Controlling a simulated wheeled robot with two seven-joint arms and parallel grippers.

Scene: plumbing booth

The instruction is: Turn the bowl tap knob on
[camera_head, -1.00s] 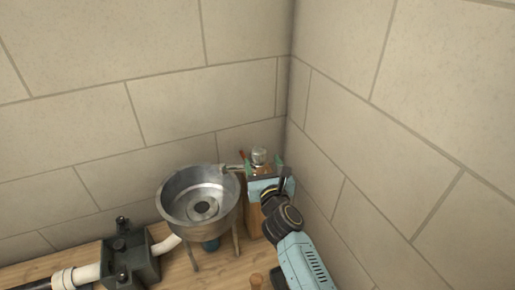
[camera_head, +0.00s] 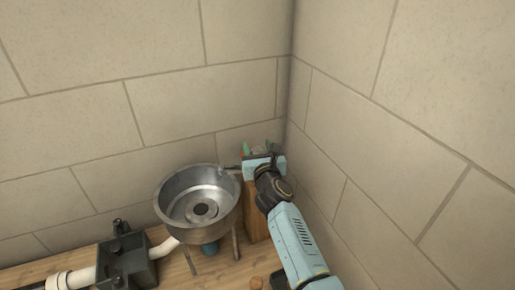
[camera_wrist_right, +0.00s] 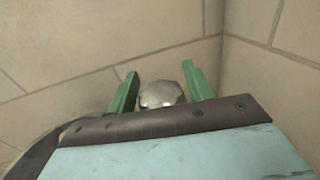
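The steel bowl (camera_head: 175,208) stands on legs on the wooden bench, with the tap spout (camera_head: 229,170) reaching over its right rim. The round, shiny tap knob (camera_wrist_right: 162,94) shows in the right wrist view between the two green fingers of my right gripper (camera_wrist_right: 161,88). The fingers are apart, one on each side of the knob; I cannot tell whether either touches it. In the head view my right gripper (camera_head: 261,147) is at the tap by the corner and hides the knob. My left gripper is not in view.
A wooden post (camera_head: 256,215) stands under the tap, right of the bowl. A dark box fitting (camera_head: 125,262) with white pipe (camera_head: 72,281) sits at lower left. Tiled walls meet in a corner close behind and right of my right gripper.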

